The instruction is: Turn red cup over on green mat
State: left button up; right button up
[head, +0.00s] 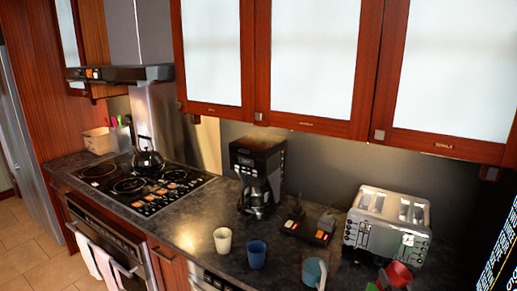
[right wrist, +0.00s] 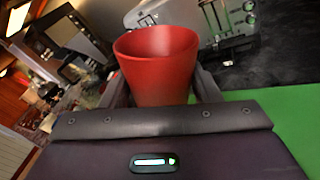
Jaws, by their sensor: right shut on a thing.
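The red cup (head: 399,273) is at the bottom right of the head view, in front of the toaster. It also fills the middle of the right wrist view (right wrist: 158,75), with its wide open rim showing at the top. My right gripper (right wrist: 162,88) is shut on the cup, one finger on each side of it. In the head view only a dark bit of this gripper (head: 388,281) shows beside the cup. The green mat (right wrist: 268,120) lies at the right of the wrist view. Only a small piece of it shows in the head view (head: 371,287). My left gripper is not in view.
A light blue mug (head: 314,272), a blue cup (head: 256,254) and a cream cup (head: 222,240) stand left of the red cup. A silver toaster (head: 387,223), dark small items (head: 308,227) and a coffee maker (head: 257,175) stand behind. The stove is at left.

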jog(key=shift+m, duration=0.4)
jog(key=m, duration=0.3)
jog(key=shift+y, duration=0.3)
jog(key=shift+m+t, duration=0.3)
jog(key=shift+m, duration=1)
jog(key=shift+m+b, duration=0.35)
jog(key=shift+m, duration=0.35)
jog(key=m, duration=0.4)
jog(key=shift+m, duration=0.4)
